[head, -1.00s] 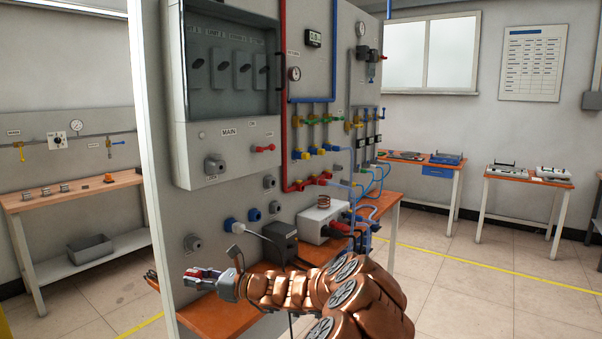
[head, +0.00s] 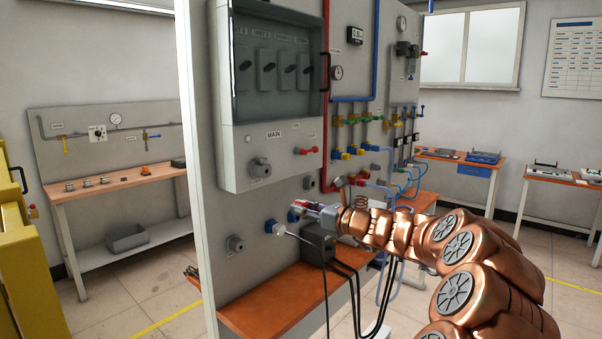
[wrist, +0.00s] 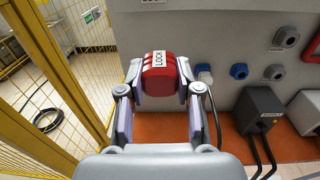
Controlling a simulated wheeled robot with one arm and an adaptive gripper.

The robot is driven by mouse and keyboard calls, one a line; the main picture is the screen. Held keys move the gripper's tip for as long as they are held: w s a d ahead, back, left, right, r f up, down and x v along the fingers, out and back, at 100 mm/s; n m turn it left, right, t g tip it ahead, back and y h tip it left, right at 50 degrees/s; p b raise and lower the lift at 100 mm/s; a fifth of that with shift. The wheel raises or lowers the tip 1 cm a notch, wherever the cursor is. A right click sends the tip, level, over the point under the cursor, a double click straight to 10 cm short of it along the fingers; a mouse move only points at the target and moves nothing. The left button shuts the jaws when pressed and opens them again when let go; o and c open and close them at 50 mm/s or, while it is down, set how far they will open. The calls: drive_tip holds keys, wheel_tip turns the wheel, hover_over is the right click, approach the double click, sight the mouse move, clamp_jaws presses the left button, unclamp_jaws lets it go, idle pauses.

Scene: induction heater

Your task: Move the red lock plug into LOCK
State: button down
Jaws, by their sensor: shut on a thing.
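The red lock plug (wrist: 152,84) is a round red piece with a white LOCK label. It sits between the two fingers of my gripper (wrist: 160,88) in the wrist view. In the head view my gripper (head: 300,207) points left, with red showing at its fingers, in front of the panel's lower part. A grey round socket (head: 259,168) with a small label under it is on the cabinet face below MAIN, above and left of my gripper. Its label is too small to read now. The plug is apart from this socket.
Blue sockets (head: 271,226) and a grey socket (head: 235,244) are on the panel near my gripper. A dark box (head: 318,240) with cables stands on the orange bench (head: 250,310). Yellow mesh fencing (wrist: 60,90) is at left in the wrist view.

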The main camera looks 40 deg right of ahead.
drive_tip(key=shift+h, duration=0.3)
drive_tip(key=r, duration=0.2)
drive_tip(key=a+r, duration=0.1)
drive_tip(key=r, duration=0.2)
drive_tip(key=r+p, duration=0.1)
drive_tip(key=r, duration=0.2)
drive_tip(key=shift+w+a, duration=0.2)
drive_tip(key=shift+a, duration=0.1)
drive_tip(key=b+x, duration=0.1)
drive_tip(key=x, duration=0.6)
drive_tip(key=shift+w+r, duration=0.2)
drive_tip(key=shift+w, duration=0.05)
drive_tip(key=shift+p, duration=1)
idle(1.4)
drive_tip(key=shift+w+a, duration=0.15)
drive_tip(key=shift+w, duration=0.5)
idle(0.4)
drive_tip(key=c, duration=0.7)
unclamp_jaws()
